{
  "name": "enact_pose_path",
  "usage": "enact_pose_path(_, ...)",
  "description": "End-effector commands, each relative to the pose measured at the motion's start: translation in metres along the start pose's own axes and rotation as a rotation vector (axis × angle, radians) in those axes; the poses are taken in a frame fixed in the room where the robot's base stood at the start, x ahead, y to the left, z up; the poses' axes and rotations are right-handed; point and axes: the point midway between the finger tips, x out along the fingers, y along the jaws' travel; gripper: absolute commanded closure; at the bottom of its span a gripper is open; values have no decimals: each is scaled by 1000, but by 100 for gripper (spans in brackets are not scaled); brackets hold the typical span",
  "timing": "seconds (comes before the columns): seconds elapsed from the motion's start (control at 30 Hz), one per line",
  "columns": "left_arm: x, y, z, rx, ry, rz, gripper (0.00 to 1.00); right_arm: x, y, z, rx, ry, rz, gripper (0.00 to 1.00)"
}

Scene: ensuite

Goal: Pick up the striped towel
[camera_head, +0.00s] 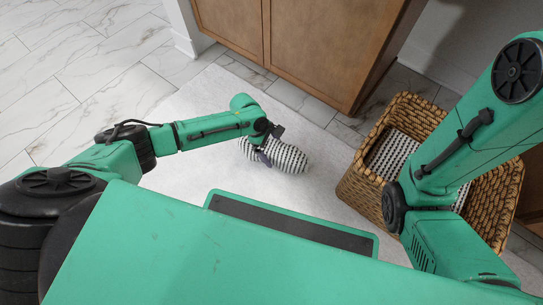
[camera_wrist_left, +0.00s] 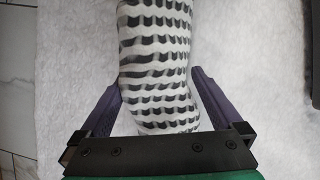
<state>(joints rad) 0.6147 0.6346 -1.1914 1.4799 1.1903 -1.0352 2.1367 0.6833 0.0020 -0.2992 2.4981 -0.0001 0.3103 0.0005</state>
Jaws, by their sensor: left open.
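The striped towel (camera_head: 287,156) is a black-and-white roll lying on the pale mat in the head view. In the left wrist view the towel (camera_wrist_left: 156,65) runs from the top edge down between the two purple fingers of my left gripper (camera_wrist_left: 160,92). The fingers are open, one on each side of the towel, with a gap showing on the right. I cannot tell whether the left finger touches it. My right arm is at the right of the head view, but its gripper is not in view.
A wicker basket (camera_head: 357,187) with striped cloth (camera_head: 392,152) inside stands to the right, partly behind my right arm. A wooden cabinet (camera_head: 300,40) stands behind the mat (camera_head: 205,95). Marble-look tile floor (camera_head: 75,70) is clear at the left.

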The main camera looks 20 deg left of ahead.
Motion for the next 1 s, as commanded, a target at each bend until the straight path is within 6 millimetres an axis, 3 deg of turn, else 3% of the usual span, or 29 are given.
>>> enact_pose_path(0.03,20,0,-4,0,0,0,0,-18,-4,-6,0,1,0,50)
enact_pose_path(0.07,23,0,-4,0,0,1,0,-20,-4,-7,0,0,0,50)
enact_pose_path(0.33,22,0,0,-1,0,1,0,-17,-4,-6,0,1,-1,50)
enact_pose_path(0.5,22,0,0,-1,0,1,65,-17,-4,-6,0,1,-1,50)
enact_pose_path(0.53,22,0,0,-1,0,1,76,-17,-4,-6,0,1,-1,50)
enact_pose_path(0.57,21,1,0,-1,-1,2,80,-17,-4,-6,0,1,-1,50)
enact_pose_path(0.83,18,1,1,-1,-1,1,80,-14,-4,-6,1,0,-1,50)
enact_pose_path(1.0,-2,0,10,-1,-1,0,80,2,0,1,1,-2,0,50)
